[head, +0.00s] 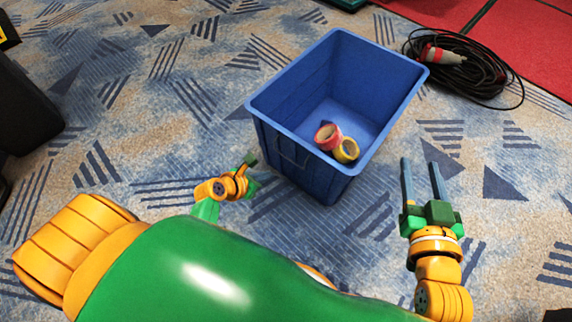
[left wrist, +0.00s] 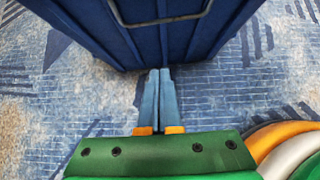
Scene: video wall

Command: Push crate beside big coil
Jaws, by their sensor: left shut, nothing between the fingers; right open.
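The blue crate (head: 283,150) stands upright and open-topped on the carpet, with a red tape roll (head: 326,136) and a yellow tape roll (head: 347,150) inside. The big coil of black cable (head: 490,82), with a red and white plug, lies just beyond the crate's right corner. My left gripper (head: 251,158) is shut and empty at the crate's near left wall. In the left wrist view its fingertips (left wrist: 158,72) meet the lower edge of the crate wall (left wrist: 185,45) in the picture; I cannot tell whether they touch. My right gripper (head: 420,163) is open and empty, right of the crate.
A red mat (head: 525,45) lies at the far right behind the coil. A black case (head: 25,105) stands at the left edge. The patterned carpet (head: 130,90) is clear left of the crate and also right of it, in front of the coil.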

